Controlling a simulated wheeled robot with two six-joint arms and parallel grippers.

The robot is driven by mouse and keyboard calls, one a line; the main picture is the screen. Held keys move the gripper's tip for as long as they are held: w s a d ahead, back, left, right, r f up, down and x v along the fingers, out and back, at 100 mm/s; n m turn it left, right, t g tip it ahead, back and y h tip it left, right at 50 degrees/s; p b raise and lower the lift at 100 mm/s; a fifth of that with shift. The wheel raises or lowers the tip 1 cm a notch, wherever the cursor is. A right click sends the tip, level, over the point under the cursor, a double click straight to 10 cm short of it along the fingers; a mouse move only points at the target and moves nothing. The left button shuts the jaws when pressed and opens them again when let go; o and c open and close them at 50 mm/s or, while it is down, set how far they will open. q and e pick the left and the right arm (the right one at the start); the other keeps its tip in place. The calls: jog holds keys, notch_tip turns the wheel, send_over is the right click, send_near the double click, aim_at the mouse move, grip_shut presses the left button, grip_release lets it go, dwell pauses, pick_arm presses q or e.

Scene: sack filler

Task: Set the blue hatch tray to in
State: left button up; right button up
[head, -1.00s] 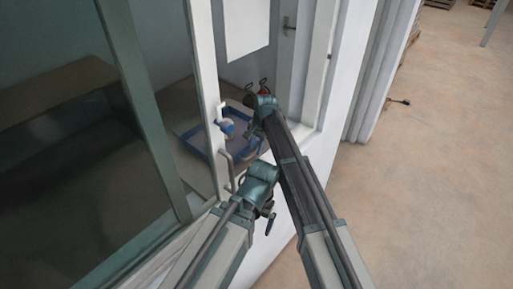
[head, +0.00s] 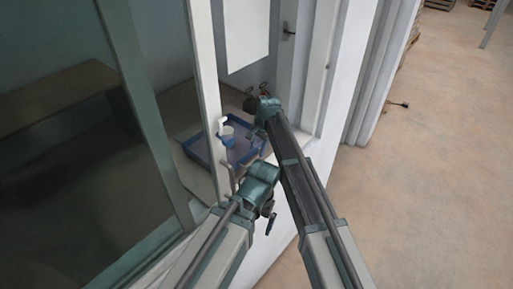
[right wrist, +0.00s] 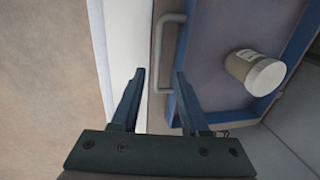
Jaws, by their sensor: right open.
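The blue hatch tray (head: 190,150) sits in the hatch opening in the white wall, with a pale jar on it. The tray also fills the right of the right wrist view (right wrist: 215,65). A grey bar handle (right wrist: 157,55) stands at its front. My right gripper (right wrist: 157,75) is open and empty, with the handle ahead between the lines of its fingers. In the head view the right gripper (head: 257,132) is by the tray's right side. The left arm ends below it; its gripper (head: 268,210) shows only in part, so its jaws cannot be judged.
A jar with a white lid (right wrist: 262,73) stands on the tray. A white post (head: 203,80) and a dark glass pane (head: 60,160) border the opening on the left. A white door frame (head: 318,65) is on the right. Open floor (head: 430,170) lies to the right.

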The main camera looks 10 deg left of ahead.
pick_arm(q)
notch_tip(320, 180, up, 9)
jog(key=p, duration=0.8)
jog(key=shift+r, duration=0.2)
pick_arm(e)
notch_tip(320, 180, up, 9)
jog(key=s+d, duration=0.1)
jog(key=shift+d+r, duration=0.2)
jog(key=s+d+n+h, duration=0.2)
jog(key=s+d+n, duration=0.5)
jog(key=s+d, duration=1.8)
pick_arm(q)
notch_tip(320, 180, down, 18)
jog(key=b, duration=1.7)
jog(key=shift+b, duration=0.4)
pick_arm(e)
jog(key=s+a+f+n, duration=0.1)
jog(key=s+a+f, duration=0.2)
jog(key=a+f, duration=0.3)
jog(key=s+a+f+n+g+h, duration=0.1)
jog(key=a+f, duration=0.4)
jog(key=f, duration=0.7)
jog(key=shift+s+a+f+n, duration=0.15)
jog(key=shift+s+a+n, duration=0.25)
jog(key=shift+s+n, duration=0.55)
pick_arm(q)
jog(key=shift+c, duration=0.3)
pick_arm(e)
jog(key=shift+s, duration=0.15)
